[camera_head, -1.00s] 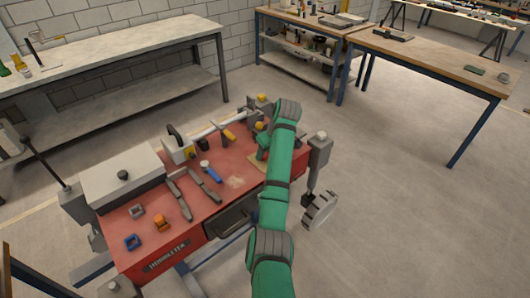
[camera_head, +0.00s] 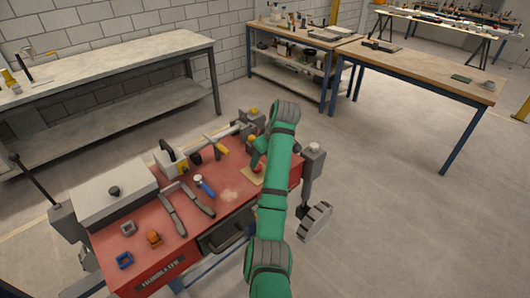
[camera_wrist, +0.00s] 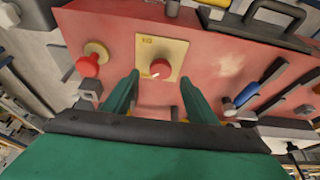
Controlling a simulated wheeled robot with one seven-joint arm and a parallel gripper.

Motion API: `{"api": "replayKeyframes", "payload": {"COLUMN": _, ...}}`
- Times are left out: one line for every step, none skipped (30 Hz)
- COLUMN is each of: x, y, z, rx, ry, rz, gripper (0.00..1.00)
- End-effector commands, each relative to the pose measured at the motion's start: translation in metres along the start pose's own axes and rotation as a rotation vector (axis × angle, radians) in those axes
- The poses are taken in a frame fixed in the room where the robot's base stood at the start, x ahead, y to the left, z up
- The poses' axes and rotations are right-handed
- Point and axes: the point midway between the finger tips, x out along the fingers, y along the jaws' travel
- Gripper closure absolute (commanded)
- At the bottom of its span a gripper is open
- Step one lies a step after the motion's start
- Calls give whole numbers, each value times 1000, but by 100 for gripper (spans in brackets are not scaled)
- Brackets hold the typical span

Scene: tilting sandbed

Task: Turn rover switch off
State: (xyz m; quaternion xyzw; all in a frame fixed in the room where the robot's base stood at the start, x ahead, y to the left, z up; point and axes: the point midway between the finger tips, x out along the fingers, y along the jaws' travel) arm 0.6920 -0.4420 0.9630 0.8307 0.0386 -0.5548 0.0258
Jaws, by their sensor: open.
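The rover (camera_head: 232,193) has a red deck. In the wrist view, a round red knob (camera_wrist: 161,68) sits on a yellow square plate (camera_wrist: 176,48) on that deck. A small pale mark shows on the knob's lower left edge; the plate's lettering is too small to read. My gripper (camera_wrist: 160,79) is open, with one green finger on each side of the knob's near side. I cannot tell whether either finger touches it. In the head view, the plate (camera_head: 251,177) is partly visible beside my green arm, which hides much of the gripper.
A red mushroom-shaped button (camera_wrist: 88,66) stands left of the plate. A blue-handled tool (camera_head: 205,186), grey bars and a pale box (camera_head: 113,190) with a black knob crowd the deck. A wheel (camera_head: 314,222) stands at right. Workbenches stand behind; open floor lies right.

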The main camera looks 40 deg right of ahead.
Motion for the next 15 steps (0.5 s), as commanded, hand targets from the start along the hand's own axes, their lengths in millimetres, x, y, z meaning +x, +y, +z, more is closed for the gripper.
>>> {"api": "replayKeyframes", "payload": {"x": -12, "y": 1, "z": -1, "rx": -1, "ry": 4, "rz": 4, "gripper": 48}}
{"api": "replayKeyframes", "payload": {"x": -18, "y": 0, "z": -1, "rx": -1, "ry": 2, "rz": 3, "gripper": 48}}
{"api": "replayKeyframes", "payload": {"x": -27, "y": 0, "z": -1, "rx": -1, "ry": 3, "rz": 3, "gripper": 48}}
{"api": "replayKeyframes", "payload": {"x": -33, "y": 0, "z": -1, "rx": -2, "ry": 2, "rz": 2, "gripper": 48}}
{"api": "replayKeyframes", "payload": {"x": -34, "y": 1, "z": -1, "rx": -2, "ry": 3, "rz": 4, "gripper": 48}}
{"api": "replayKeyframes", "payload": {"x": -37, "y": 2, "z": -2, "rx": -2, "ry": 5, "rz": 8, "gripper": 48}}
{"api": "replayKeyframes", "payload": {"x": -39, "y": 3, "z": -3, "rx": -3, "ry": 7, "rz": 9, "gripper": 48}}
{"api": "replayKeyframes", "payload": {"x": -41, "y": 3, "z": -4, "rx": -3, "ry": 9, "rz": 11, "gripper": 48}}
{"api": "replayKeyframes", "payload": {"x": -44, "y": 4, "z": -5, "rx": -4, "ry": 11, "rz": 13, "gripper": 48}}
{"api": "replayKeyframes", "payload": {"x": -46, "y": 4, "z": -5, "rx": -4, "ry": 13, "rz": 14, "gripper": 48}}
{"api": "replayKeyframes", "payload": {"x": -47, "y": 4, "z": -6, "rx": -4, "ry": 13, "rz": 15, "gripper": 48}}
{"api": "replayKeyframes", "payload": {"x": -49, "y": 5, "z": -6, "rx": -5, "ry": 14, "rz": 16, "gripper": 48}}
{"api": "replayKeyframes", "payload": {"x": -51, "y": 5, "z": -6, "rx": -4, "ry": 15, "rz": 16, "gripper": 48}}
{"api": "replayKeyframes", "payload": {"x": -52, "y": 5, "z": -6, "rx": -5, "ry": 15, "rz": 16, "gripper": 48}}
{"api": "replayKeyframes", "payload": {"x": -53, "y": 4, "z": -6, "rx": -4, "ry": 15, "rz": 15, "gripper": 48}}
